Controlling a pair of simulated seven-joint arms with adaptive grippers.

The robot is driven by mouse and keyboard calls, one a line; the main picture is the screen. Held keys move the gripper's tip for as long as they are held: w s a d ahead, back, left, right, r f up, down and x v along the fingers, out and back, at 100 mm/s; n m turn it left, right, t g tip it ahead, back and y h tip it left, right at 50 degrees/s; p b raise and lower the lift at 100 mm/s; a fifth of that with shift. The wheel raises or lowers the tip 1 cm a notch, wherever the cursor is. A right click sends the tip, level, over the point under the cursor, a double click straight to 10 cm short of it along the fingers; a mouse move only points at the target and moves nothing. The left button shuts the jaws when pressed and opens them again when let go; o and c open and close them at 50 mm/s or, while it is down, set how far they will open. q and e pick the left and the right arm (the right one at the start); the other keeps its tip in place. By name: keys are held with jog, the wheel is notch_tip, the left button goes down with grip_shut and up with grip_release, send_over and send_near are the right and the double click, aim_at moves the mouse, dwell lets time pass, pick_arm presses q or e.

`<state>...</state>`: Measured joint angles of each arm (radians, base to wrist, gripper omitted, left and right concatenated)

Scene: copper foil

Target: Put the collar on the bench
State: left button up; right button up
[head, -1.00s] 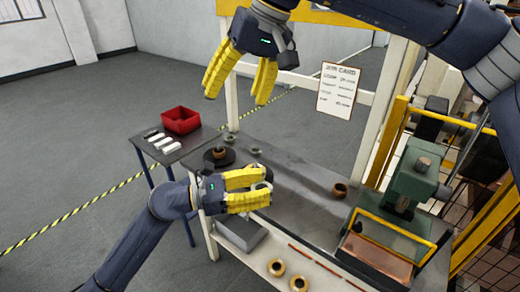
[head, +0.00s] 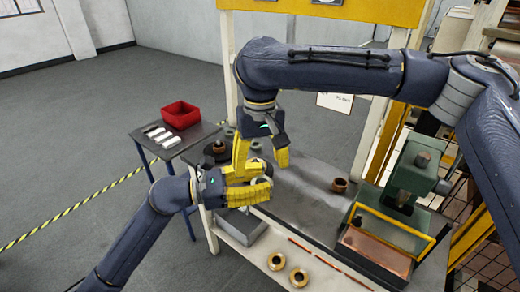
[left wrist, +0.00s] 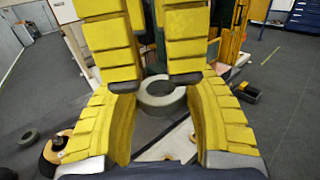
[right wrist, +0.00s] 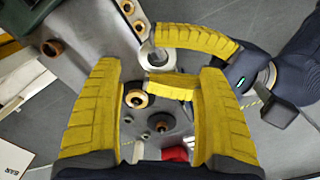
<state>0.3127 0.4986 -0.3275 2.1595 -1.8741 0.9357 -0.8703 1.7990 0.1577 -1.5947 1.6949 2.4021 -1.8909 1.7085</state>
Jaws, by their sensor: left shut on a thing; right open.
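A grey ring, which looks like the collar (left wrist: 160,95), sits between the fingers of my left gripper (head: 264,181); in the head view the fingers mostly hide it. My left gripper is shut on it, above the near edge of the bench (head: 312,205). In the right wrist view the ring (right wrist: 158,60) shows pale, beyond my right fingers. My right gripper (head: 262,168) is open and points down, its fingers close around the left gripper's fingers. I cannot tell whether they touch the ring.
A copper-coloured ring (head: 339,185) stands on the bench, near a green press (head: 415,175). A dark round disc with a ring and small grey rings lie at the bench's far left. A red bin (head: 180,114) stands on a side table. Two rings lie on the lower shelf.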

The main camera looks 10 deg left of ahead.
notch_tip(320, 180, down, 6)
jog(key=shift+f, duration=0.25)
jog(key=shift+c, duration=0.5)
jog(key=c, duration=1.4)
pick_arm(q)
jog(key=o, duration=1.6)
